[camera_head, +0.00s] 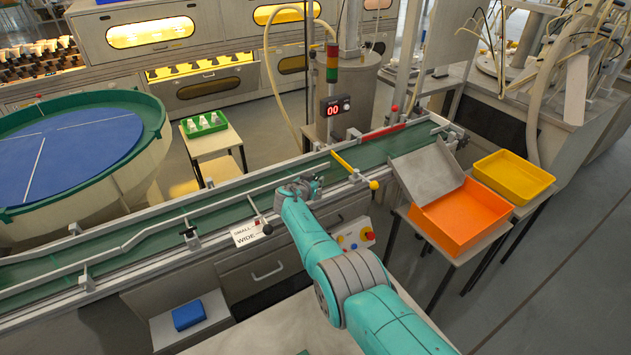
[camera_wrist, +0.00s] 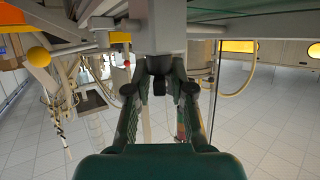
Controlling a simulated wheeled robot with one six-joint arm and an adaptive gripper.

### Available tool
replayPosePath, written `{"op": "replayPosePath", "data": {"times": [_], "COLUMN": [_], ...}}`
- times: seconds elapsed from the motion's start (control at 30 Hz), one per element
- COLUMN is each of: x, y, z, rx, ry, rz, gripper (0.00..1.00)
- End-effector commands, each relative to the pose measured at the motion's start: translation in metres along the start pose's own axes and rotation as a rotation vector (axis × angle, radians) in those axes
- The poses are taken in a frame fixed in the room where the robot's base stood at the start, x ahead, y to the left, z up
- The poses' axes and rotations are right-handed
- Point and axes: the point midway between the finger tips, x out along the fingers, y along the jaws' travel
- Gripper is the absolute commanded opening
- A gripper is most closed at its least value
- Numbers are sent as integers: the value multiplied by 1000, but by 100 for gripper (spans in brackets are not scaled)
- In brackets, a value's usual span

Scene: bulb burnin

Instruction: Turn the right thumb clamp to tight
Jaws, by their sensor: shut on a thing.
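My gripper (camera_head: 308,185) is at the near rail of the green conveyor (camera_head: 225,203), just right of the SMALL/WIDE label plate (camera_head: 246,233). In the wrist view, my gripper (camera_wrist: 159,90) has its two fingers closed in around a small dark knob (camera_wrist: 159,82) under a grey metal block (camera_wrist: 166,35); this looks like the right thumb clamp. In the head view my gripper and wrist hide that clamp. Another dark clamp knob (camera_head: 190,233) stands on the near rail further left. Whether the held clamp is tight cannot be told.
A black-knobbed lever (camera_head: 267,228) stands at the label plate, close left of my arm. A yellow bar with a yellow ball (camera_head: 373,185) crosses the belt to the right. An orange bin (camera_head: 462,215) and a yellow tray (camera_head: 513,178) stand further right.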

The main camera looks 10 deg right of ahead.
Motion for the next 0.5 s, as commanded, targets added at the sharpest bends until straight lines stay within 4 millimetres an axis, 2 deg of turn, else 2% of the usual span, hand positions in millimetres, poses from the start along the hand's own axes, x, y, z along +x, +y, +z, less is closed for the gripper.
{"op": "replayPosePath", "data": {"times": [0.27, 0.3, 0.37, 0.4, 0.5], "x": [0, 0, 0, 0, 0], "y": [1, 1, 1, 0, 0], "z": [3, 3, 3, 3, 2], "rx": [-2, -2, -2, -2, -1], "ry": [-4, -4, -4, -3, -2], "rz": [1, 1, 1, 1, 0], "gripper": [0, 27, 42, 48, 48]}}
